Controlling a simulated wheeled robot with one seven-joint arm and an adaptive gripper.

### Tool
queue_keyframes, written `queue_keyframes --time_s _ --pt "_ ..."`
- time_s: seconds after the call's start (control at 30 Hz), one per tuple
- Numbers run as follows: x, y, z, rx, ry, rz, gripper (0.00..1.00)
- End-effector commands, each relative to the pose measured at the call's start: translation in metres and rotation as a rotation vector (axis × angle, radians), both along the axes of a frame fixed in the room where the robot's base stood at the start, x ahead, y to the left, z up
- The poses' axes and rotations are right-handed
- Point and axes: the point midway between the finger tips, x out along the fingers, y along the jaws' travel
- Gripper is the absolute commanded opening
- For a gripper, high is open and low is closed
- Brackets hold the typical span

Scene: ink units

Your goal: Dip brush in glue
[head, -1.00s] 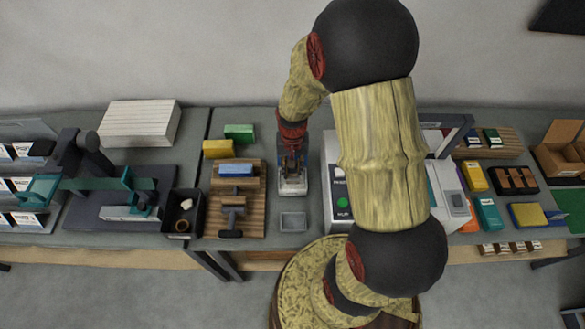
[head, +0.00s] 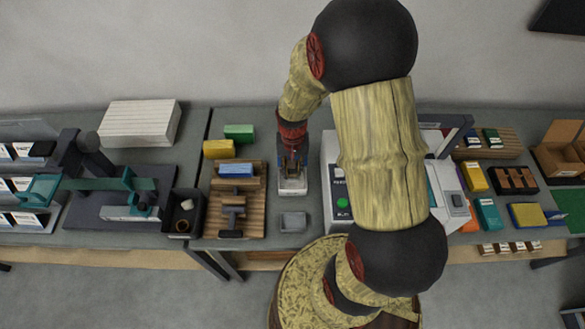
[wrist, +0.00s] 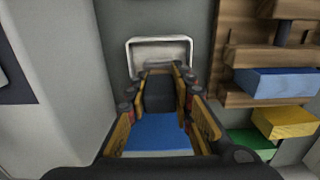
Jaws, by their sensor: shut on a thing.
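My gripper (head: 292,165) hangs over the rear middle of the bench, above a small white container (head: 292,187). In the wrist view, my gripper (wrist: 163,85) has its fingers close around a thing, and a flat blue piece (wrist: 155,135) shows between them. I take the held thing to be the brush; its bristles are hidden by the fingers. A small grey tray (head: 293,222) lies in front of the white container. A pale-rimmed tray (wrist: 160,44) also shows beyond the fingertips in the wrist view. I cannot tell which container holds glue.
A wooden fixture (head: 222,214) with a blue block (head: 236,170) stands to the left. Yellow (head: 219,149) and green (head: 239,133) blocks lie behind it. A black bin (head: 196,212) is farther left. A white machine (head: 337,205) stands close on the right.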

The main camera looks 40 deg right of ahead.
Motion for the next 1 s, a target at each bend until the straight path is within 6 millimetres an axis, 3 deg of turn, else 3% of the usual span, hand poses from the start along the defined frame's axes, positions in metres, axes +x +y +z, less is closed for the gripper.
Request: queue_keyframes --time_s 1.0 --pt "0.001 0.000 0.070 -0.001 -0.001 0.000 0.00"
